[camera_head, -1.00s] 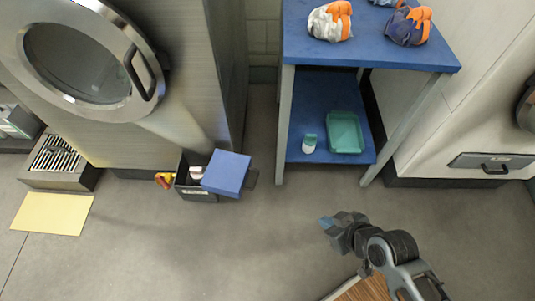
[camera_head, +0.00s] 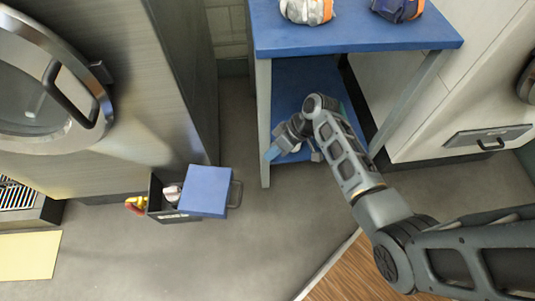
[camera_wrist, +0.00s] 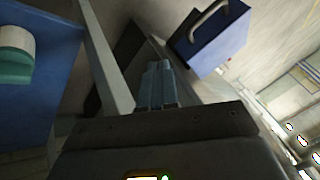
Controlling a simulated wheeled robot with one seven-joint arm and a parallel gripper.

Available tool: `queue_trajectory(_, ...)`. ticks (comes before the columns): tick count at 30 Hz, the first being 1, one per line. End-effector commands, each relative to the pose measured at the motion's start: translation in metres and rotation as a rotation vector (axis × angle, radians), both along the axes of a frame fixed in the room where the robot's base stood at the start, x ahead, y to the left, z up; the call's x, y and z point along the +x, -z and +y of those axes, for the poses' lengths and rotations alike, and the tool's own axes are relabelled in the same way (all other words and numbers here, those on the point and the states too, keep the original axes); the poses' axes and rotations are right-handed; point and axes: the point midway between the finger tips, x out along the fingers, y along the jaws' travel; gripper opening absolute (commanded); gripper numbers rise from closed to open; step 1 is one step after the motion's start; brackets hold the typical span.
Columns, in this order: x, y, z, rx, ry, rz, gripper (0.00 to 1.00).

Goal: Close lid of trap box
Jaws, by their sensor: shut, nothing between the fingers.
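The trap box (camera_head: 157,204) is a dark box on the floor beside the steel machine, left of centre in the head view. Its blue lid (camera_head: 203,192) sits off to the right side, leaving the left part of the box open with pale items inside. A dark handle shows at the lid's right edge. In the wrist view the blue lid (camera_wrist: 222,40) with a light handle shows at upper right. My gripper (camera_head: 271,154) is shut and empty, right of the lid and apart from it, by the table's front leg. In the wrist view its fingers (camera_wrist: 157,82) are together.
A blue two-level table (camera_head: 350,30) stands behind my arm, with sling bags (camera_head: 306,10) on top. Its leg (camera_head: 264,120) is close to my gripper. The steel machine (camera_head: 90,130) with a round door is at left. A yellow mat (camera_head: 28,254) lies at lower left. Floor in front is clear.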

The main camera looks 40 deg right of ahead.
Motion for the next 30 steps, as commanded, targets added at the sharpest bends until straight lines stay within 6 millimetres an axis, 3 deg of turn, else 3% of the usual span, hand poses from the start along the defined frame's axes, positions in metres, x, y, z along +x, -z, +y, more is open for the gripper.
queue_trajectory(6, 0.013, 0.04, 0.022, 0.0, -0.002, 0.001, 0.0)
queue_trajectory(12, 0.022, 0.067, 0.041, -0.001, -0.001, 0.0, 0.0)
queue_trajectory(19, 0.018, 0.069, 0.069, -0.001, 0.0, -0.001, 0.0)
queue_trajectory(30, 0.017, 0.069, 0.076, -0.001, 0.002, -0.001, 0.0)
